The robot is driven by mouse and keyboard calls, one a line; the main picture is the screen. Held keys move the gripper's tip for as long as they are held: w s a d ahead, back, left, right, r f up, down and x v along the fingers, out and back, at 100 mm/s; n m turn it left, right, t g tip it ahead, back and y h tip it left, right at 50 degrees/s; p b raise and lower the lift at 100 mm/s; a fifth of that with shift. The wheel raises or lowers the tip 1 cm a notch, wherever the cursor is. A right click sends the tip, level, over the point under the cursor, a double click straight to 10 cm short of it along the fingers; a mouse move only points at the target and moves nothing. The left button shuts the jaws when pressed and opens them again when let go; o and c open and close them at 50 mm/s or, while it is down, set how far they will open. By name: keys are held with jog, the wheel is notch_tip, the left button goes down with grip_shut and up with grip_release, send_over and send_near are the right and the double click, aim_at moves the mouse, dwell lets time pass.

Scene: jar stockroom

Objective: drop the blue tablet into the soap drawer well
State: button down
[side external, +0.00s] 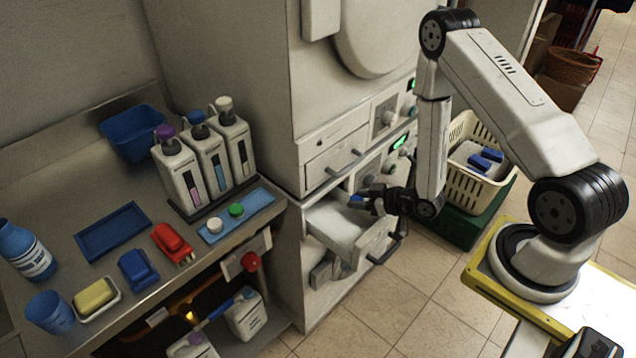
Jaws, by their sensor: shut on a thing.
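My gripper (366,203) is shut on the blue tablet (356,198), of which only a small blue part shows at the fingertips. My gripper reaches in from the right and appears above the open soap drawer (376,248), a pale drawer pulled out from the lower front of the white machine. The drawer's inside shows in part as a pale hollow. My gripper hides some of its back right part. I cannot tell the exact height of the tablet over the well.
A blue tray (263,197) with a white tablet (215,225) and a green tablet (236,209) lies on the steel counter. Several pump bottles (203,153) stand behind it. A closed drawer (335,158) sits above the open one. A cream basket (474,125) stands behind my arm.

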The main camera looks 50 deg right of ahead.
jog(key=shift+c, duration=0.9)
grip_release()
jog(key=shift+s, duration=0.1)
jog(key=shift+v, duration=3.8)
jog(key=w+a+r+g+h, duration=0.1)
jog(key=w+r+g+h, duration=0.2)
jog(key=r+g, duration=0.45)
jog(key=s+a+r+m+g, duration=0.2)
jog(key=s+a+r, duration=0.3)
jog(key=a+r, duration=0.2)
jog(key=shift+r+y, duration=0.3)
